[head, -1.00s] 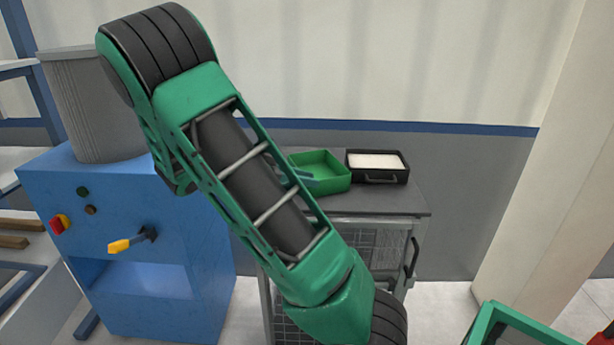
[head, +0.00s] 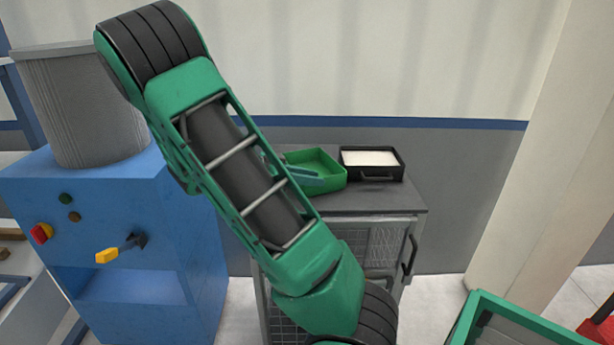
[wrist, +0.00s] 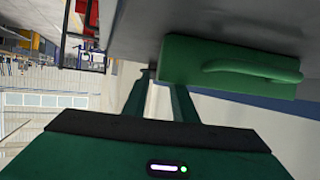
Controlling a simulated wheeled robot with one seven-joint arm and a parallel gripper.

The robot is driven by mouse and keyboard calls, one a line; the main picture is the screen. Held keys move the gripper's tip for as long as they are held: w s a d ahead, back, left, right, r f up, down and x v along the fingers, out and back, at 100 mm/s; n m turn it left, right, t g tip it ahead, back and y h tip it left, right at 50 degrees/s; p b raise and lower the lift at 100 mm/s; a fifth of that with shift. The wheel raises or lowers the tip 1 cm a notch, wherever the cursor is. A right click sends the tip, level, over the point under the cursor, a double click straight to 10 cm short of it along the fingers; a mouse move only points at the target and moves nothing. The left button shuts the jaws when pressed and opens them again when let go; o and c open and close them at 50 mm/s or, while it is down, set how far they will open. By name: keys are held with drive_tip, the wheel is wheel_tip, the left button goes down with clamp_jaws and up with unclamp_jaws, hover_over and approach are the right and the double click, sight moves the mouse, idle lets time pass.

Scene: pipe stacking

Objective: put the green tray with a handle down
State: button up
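The green tray with a handle (head: 325,183) sits on the dark top of a cabinet, left of a black tray. Its handle (wrist: 250,72) shows on the tray's near face (wrist: 185,62) in the wrist view; in the head view the handle is hidden. My gripper (wrist: 158,82) is at one end of the tray, its two fingers apart with a light gap between them. One fingertip is partly hidden by the tray's edge. In the head view my fingers (head: 300,172) reach in over the tray's front left part. I cannot tell whether they touch its wall.
The black tray (head: 372,179) with white contents stands close to the right on the cabinet top (head: 370,201). A blue machine (head: 110,220) with a yellow-handled lever is at left. A green-framed thing (head: 500,322) is at lower right. A wall stands behind the cabinet.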

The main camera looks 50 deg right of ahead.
sight(335, 176)
drive_tip(key=x, duration=0.4)
drive_tip(key=shift+s, duration=0.1)
clamp_jaws()
drive_tip(key=shift+r, duration=0.15)
